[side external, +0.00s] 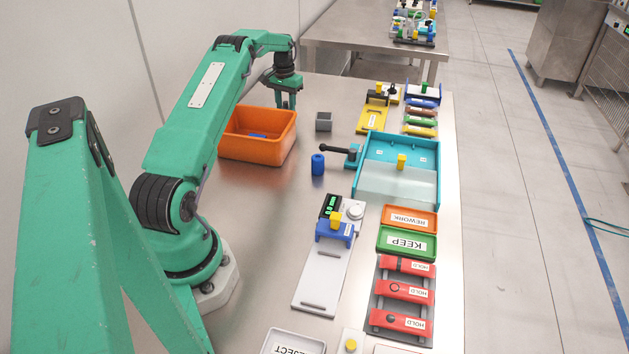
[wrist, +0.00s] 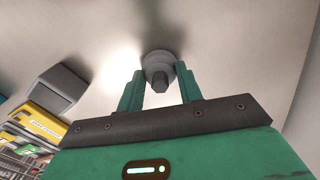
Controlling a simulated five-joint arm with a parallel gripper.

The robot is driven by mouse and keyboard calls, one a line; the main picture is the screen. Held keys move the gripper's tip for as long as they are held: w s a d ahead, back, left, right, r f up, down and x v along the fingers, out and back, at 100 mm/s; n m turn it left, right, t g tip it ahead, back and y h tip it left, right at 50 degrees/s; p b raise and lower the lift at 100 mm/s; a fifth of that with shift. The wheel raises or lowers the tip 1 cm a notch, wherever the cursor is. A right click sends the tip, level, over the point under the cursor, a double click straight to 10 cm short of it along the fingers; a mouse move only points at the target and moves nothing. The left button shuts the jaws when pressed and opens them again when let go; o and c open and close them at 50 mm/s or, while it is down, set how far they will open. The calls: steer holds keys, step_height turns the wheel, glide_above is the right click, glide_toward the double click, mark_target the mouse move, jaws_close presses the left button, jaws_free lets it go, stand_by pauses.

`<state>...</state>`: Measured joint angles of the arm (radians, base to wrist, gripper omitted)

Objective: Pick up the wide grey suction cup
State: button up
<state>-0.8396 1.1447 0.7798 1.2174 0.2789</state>
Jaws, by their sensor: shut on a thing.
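The wide grey suction cup (wrist: 156,60) shows in the wrist view as a round grey disc with a darker stem towards the camera. My gripper (wrist: 160,80) is shut on it, one green finger on each side. In the side external view my gripper (side external: 286,104) points down just behind the back right corner of the orange bin.
The orange bin (side external: 258,152) stands close in front of my gripper, with a blue thing inside. A small grey block (side external: 323,122) stands to the right, also in the wrist view (wrist: 62,86).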

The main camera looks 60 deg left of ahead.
mark_target(287, 102)
steer(key=shift+r, duration=0.45)
steer(key=r, duration=0.3)
steer(key=shift+w+d+r, duration=0.15)
steer(key=shift+d+r, duration=0.05)
steer(key=w+d+r, duration=0.3)
steer(key=d+r, duration=0.3)
steer(key=d, duration=0.4)
steer(key=shift+d+r, duration=0.3)
steer(key=shift+d, duration=0.05)
steer(key=shift+w+d, duration=0.1)
steer(key=shift+d, duration=0.05)
